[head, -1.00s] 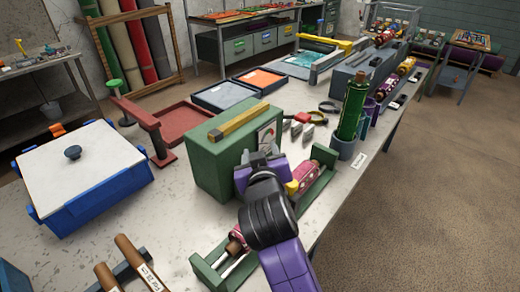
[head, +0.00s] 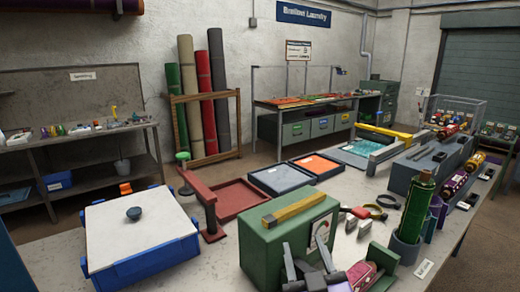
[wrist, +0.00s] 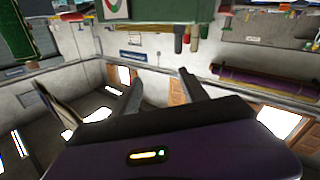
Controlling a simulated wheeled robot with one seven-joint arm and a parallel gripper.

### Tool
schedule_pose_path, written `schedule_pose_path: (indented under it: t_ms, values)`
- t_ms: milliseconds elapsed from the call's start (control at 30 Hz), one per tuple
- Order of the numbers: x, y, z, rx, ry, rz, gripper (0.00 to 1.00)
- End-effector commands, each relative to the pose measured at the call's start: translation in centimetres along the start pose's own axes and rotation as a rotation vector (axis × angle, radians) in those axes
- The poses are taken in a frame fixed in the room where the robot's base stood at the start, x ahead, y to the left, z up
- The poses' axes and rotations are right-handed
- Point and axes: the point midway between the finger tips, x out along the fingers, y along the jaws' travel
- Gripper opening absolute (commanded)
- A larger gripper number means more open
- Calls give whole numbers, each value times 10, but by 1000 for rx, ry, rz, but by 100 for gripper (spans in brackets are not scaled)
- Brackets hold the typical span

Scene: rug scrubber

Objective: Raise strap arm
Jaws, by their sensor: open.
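A green box (head: 290,240) stands on the bench with a yellow bar (head: 294,210) lying flat along its top and a round dial on its front. A red arm (head: 197,187) with a green knob (head: 183,157) is carried on a red post beside a red tray. No label shows which of these is the strap arm. My gripper (head: 306,252) is in front of the green box, low in the head view. Its two grey fingers are apart with nothing between them. In the wrist view my gripper (wrist: 160,75) is open below the box (wrist: 155,10), which appears upside down.
A blue tub with a white lid (head: 140,225) stands at the left. A green bottle (head: 416,205) in a grey holder and a pink roll (head: 361,272) in a green cradle are close on the right. Trays (head: 280,179) lie behind.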

Motion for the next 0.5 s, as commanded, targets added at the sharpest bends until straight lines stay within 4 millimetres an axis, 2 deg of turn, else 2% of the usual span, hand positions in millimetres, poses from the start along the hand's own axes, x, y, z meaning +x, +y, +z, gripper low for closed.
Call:
schedule_pose_path:
  t_ms: [33, 200, 500]
  values:
    - [-15, 0, 10, 3, 9, -14, 52]
    - [-71, 2, 36, 24, 52, -55, 52]
    - [-179, 16, 72, 86, 65, -83, 52]
